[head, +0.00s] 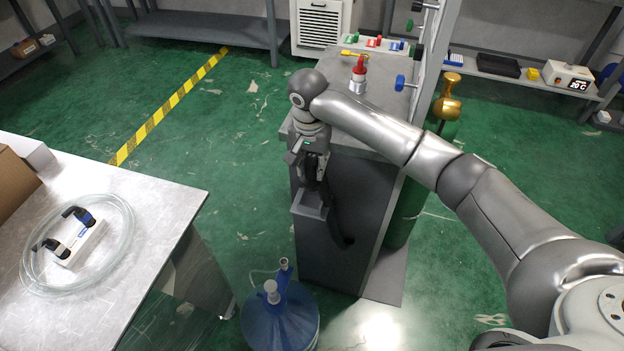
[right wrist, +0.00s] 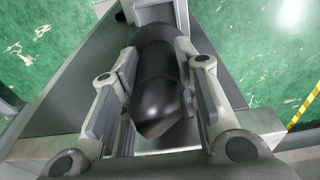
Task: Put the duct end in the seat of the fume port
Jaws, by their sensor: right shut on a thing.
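The black duct (head: 337,220) hangs along the side of a grey cabinet, curving down to the right from my right gripper. My right gripper (head: 314,176) points down beside the cabinet and is shut on the duct's upper part. In the right wrist view, the gripper (right wrist: 158,62) has a finger on each side of the dark duct end (right wrist: 161,85). A grey box-like bracket (head: 308,207) just below the gripper looks like the fume port. I cannot tell whether the duct end sits in its seat. My left gripper is not in view.
A blue water bottle (head: 280,318) with a pump stands in front of the cabinet (head: 335,262). A red-topped piece (head: 359,72) stands on the cabinet top. A green gas cylinder (head: 408,212) is close behind, right. A table (head: 150,215) with coiled tubing is at left.

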